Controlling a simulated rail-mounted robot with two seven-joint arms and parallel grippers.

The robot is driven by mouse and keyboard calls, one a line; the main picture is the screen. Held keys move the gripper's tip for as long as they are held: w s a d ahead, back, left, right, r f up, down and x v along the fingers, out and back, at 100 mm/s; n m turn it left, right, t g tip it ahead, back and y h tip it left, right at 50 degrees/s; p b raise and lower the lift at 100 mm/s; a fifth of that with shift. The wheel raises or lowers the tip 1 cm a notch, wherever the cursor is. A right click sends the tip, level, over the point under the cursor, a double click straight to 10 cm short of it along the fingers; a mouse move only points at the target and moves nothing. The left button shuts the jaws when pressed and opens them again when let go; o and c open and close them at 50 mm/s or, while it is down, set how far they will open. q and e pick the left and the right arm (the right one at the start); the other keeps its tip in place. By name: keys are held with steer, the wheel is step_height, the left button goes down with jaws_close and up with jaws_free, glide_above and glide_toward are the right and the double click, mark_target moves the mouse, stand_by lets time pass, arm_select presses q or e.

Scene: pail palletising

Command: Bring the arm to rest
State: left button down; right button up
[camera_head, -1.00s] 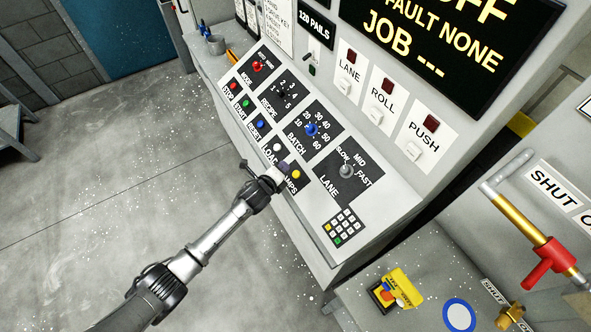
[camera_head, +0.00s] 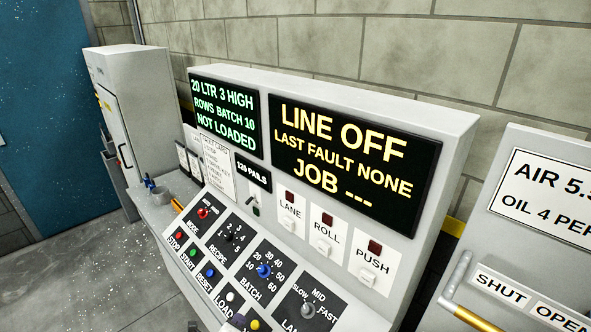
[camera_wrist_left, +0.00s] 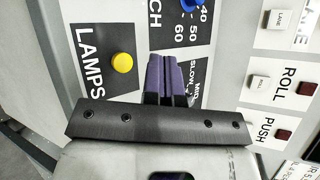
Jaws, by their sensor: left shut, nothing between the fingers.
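My left gripper (camera_wrist_left: 166,78) shows in the left wrist view with its purple fingers shut together and nothing between them. The fingers are over the console's sloped panel, between the yellow LAMPS button (camera_wrist_left: 122,62) and the MID/SLOW lane label (camera_wrist_left: 196,78). I cannot tell whether they touch the panel. In the head view only a small part of the gripper (camera_head: 237,321) shows at the bottom edge, by the yellow button (camera_head: 254,325). My right gripper is in neither view.
The control console has a blue batch knob (camera_head: 264,271), a grey lane knob (camera_head: 307,310) and a red mode knob (camera_head: 203,213). Its display (camera_head: 350,150) reads LINE OFF, LAST FAULT NONE. A grey cabinet (camera_head: 125,120) stands at left, and a brass-coloured pipe handle (camera_head: 470,317) at lower right.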

arm_select(q)
steer(key=s+r+n+g+y, duration=0.45)
steer(key=s+r+n, duration=0.75)
steer(key=n, duration=0.8)
steer(key=s+a+f+n+g+h+p, duration=0.1)
steer(key=s+f+g, duration=0.25)
steer(key=s, duration=1.15)
steer(key=s+a+f+n+g+h, duration=0.15)
steer(key=s+f, duration=0.35)
steer(key=s, duration=1.1)
step_height(320, 180, up, 13)
steer(key=p, duration=1.2)
steer(key=shift+w+d+r+g+p, duration=0.15)
steer(key=shift+w+d+g+p, duration=0.2)
steer(key=shift+d+p, duration=0.1)
